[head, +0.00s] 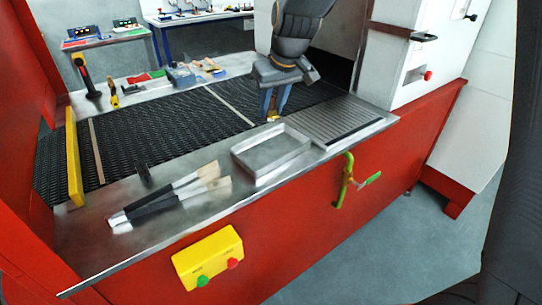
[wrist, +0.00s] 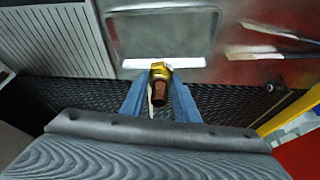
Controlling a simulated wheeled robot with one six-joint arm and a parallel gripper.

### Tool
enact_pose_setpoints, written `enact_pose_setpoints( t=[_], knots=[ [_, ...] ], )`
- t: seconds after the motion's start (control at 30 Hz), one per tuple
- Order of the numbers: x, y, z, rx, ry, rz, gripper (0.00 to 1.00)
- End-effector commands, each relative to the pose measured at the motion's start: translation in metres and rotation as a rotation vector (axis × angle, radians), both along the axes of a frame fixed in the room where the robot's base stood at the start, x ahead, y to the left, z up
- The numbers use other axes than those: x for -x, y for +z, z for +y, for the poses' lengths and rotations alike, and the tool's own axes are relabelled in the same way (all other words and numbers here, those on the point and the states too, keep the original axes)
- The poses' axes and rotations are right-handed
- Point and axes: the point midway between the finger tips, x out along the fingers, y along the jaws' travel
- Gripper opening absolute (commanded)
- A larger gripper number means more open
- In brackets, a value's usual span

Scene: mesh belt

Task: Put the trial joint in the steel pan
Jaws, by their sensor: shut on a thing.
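The trial joint (wrist: 159,85) is a small brass and copper-brown fitting. In the wrist view it sits between the two blue fingers of my gripper (wrist: 160,88), which is shut on it. In the head view my gripper (head: 272,116) is just behind the steel pan, and only a bit of the brass of the joint (head: 272,118) shows low between the fingers. The steel pan (head: 262,172) is a shallow, empty rectangular tray on the metal ledge. It also shows ahead of the fingers in the wrist view (wrist: 160,64). The joint appears outside the pan, by its belt-side rim.
Dark-handled tools (head: 170,200) lie on the ledge left of the pan. A slotted metal plate (head: 335,118) is to its right. The dark mesh belt (head: 170,125) runs behind. A yellow bar (head: 74,158) stands at the left. Several small items (head: 195,72) line the far ledge.

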Motion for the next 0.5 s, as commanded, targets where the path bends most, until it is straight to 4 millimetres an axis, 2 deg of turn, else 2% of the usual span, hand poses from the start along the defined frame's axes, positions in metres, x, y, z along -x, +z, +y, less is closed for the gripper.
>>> enact_pose_setpoints(
  t=[0.03, 0.27, 0.5],
  knots=[
    [-0.003, -0.010, 0.000, 0.000, 0.000, -0.001, 0.00],
    [-0.005, -0.026, 0.000, 0.000, -0.001, 0.001, 0.00],
    [-0.004, -0.067, 0.000, 0.000, -0.001, 0.004, 0.00]
  ],
)
